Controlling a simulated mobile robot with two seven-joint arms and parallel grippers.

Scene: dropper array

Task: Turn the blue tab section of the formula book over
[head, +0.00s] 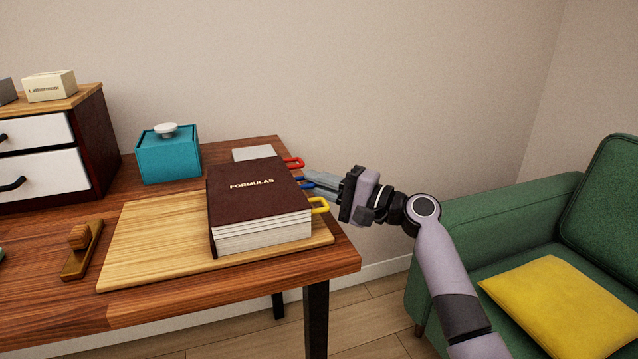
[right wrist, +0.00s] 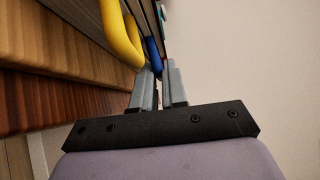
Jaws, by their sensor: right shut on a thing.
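The formula book (head: 258,184) is a thick dark brown book with "FORMULAS" on its cover. It lies closed on a light wooden board, its page edges facing front. Three loop tabs stick out at its right side: a red tab (head: 294,162) at the back, a blue tab (head: 307,184) in the middle and a yellow tab (head: 319,205) at the front. My right gripper (head: 312,181) reaches in from the right and is shut on the blue tab. In the right wrist view the blue tab (right wrist: 153,55) runs down to the fingertips, with the yellow tab (right wrist: 120,32) beside it. My left gripper is not in view.
The light board (head: 150,235) lies on the brown table (head: 50,290). A teal box (head: 168,158) with a white knob stands behind left. A wooden object (head: 82,250) lies at left, near a drawer cabinet (head: 35,150). A green sofa (head: 500,225) stands at right.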

